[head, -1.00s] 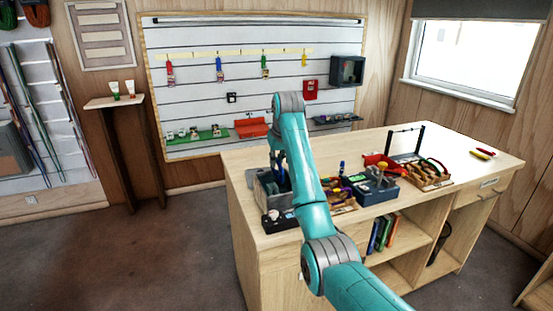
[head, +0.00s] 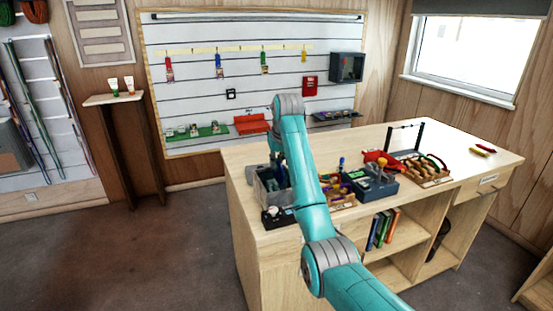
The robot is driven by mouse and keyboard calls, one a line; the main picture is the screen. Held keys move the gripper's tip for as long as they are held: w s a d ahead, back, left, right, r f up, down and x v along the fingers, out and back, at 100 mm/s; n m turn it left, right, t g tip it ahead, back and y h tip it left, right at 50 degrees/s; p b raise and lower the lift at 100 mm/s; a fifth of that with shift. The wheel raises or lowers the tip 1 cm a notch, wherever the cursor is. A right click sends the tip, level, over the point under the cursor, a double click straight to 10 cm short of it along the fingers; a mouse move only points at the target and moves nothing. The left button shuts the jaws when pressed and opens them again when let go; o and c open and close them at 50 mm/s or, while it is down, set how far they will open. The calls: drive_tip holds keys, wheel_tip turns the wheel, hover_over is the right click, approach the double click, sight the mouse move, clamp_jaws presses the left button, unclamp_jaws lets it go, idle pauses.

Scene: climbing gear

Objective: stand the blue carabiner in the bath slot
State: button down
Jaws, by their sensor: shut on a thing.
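My gripper (head: 280,180) is at the left end of the wooden bench, pointing down at a grey open-topped box (head: 262,195) that looks like the bath. My arm hides part of the box and the gripper. A dark blue shape at the fingertips, inside or just above the box, appears to be the blue carabiner (head: 284,181), held in the shut gripper. I cannot tell whether it touches a slot or how upright it is.
A black unit (head: 277,218) lies in front of the grey box. Right of my arm are a dark blue box (head: 377,190) and a wooden tray of tools (head: 428,174). A black frame (head: 405,140) stands behind them. The bench's right end is mostly clear.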

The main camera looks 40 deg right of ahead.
sight(280, 167)
drive_tip(key=shift+f, duration=2.3)
drive_tip(key=shift+f, duration=1.15)
drive_tip(key=shift+f, duration=0.6)
drive_tip(key=c, duration=1.2)
unclamp_jaws()
drive_tip(key=shift+o, duration=0.2)
drive_tip(key=v, duration=0.7)
drive_tip(key=shift+s+r, duration=0.15)
drive_tip(key=shift+r, duration=0.05)
drive_tip(key=shift+s, duration=0.1)
